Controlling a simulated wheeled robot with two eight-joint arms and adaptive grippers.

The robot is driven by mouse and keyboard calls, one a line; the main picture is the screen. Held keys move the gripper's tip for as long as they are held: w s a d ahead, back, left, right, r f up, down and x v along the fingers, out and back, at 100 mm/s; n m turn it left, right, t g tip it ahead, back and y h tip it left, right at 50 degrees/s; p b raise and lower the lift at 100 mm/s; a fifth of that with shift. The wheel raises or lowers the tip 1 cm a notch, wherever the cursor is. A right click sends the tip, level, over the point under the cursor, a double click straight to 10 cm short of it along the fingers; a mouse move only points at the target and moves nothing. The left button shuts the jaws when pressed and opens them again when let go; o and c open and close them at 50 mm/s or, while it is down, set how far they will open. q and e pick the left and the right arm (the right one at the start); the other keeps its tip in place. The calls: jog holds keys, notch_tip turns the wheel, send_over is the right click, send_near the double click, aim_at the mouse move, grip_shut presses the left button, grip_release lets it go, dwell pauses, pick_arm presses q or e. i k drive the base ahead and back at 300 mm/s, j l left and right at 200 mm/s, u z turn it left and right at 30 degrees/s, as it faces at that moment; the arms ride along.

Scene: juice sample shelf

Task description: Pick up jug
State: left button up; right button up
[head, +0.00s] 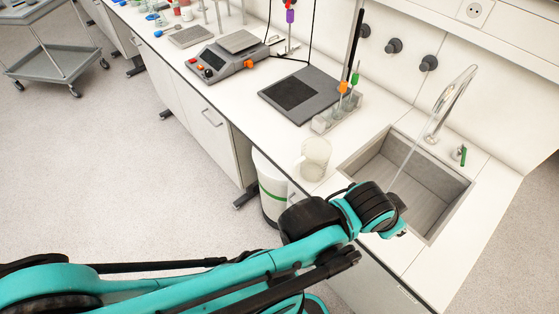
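A pale, see-through jug (315,158) stands upright on the white counter, just left of the sink. My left arm comes in from the lower left and ends over the counter's front edge near the sink. Its dark and teal end, where my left gripper (398,212) is, lies below and to the right of the jug, apart from it in the picture. The fingers are hidden or too unclear to tell open from shut. My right gripper is not in view.
A grey sink (432,200) with a curved tap (452,100) lies right of the jug. A tube rack (330,118) and a dark plate device (300,95) stand behind it. A scale (222,60) is farther left. A white bin (270,190) stands below the counter.

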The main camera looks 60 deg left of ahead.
aim_at(316, 152)
jog(key=u, duration=1.9)
